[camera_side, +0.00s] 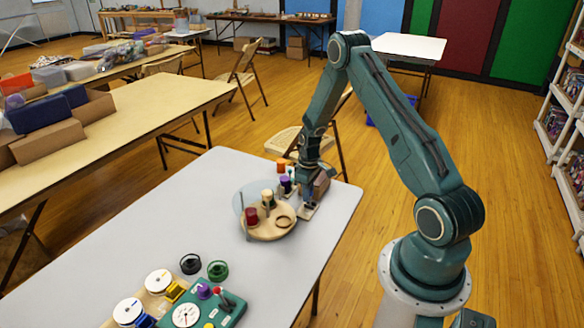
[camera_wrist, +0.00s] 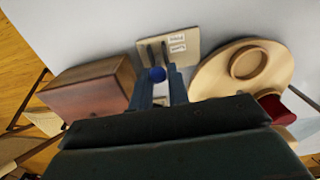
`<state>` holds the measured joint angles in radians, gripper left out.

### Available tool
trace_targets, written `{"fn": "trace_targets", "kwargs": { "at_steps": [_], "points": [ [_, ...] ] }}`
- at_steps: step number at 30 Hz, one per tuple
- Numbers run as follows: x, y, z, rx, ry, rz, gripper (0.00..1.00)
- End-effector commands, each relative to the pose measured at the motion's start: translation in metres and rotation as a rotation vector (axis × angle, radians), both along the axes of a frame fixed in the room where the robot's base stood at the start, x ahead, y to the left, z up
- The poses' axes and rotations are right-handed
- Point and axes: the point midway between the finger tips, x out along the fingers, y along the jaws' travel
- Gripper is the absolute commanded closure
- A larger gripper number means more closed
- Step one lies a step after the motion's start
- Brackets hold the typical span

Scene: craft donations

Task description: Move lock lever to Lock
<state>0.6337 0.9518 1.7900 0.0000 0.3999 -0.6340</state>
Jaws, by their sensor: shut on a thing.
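The plate has dark slots and two small white labels, too small to read surely. My gripper (camera_wrist: 158,80) is shut on the knob, one finger on each side. In the side view my gripper (camera_side: 309,199) is low over the plate (camera_side: 308,213) near the table's far right edge, and it hides the lever there. Which label the lever stands at cannot be told.
A round wooden base (camera_side: 268,233) with a red piece (camera_side: 251,216) and a clear disc stands beside the plate. A brown wooden box (camera_wrist: 92,88) is close on the other side. A green board (camera_side: 215,310) with a dial is at the front; the table's middle is clear.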

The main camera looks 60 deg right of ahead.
Motion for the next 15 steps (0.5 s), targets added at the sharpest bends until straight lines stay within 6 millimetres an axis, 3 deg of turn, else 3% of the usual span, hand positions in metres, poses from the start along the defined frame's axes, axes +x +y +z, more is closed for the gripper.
{"fn": "trace_targets", "kwargs": {
  "at_steps": [15],
  "points": [
    [0.016,0.000,-0.002,-0.002,-0.005,0.002,1.00]
  ]
}}
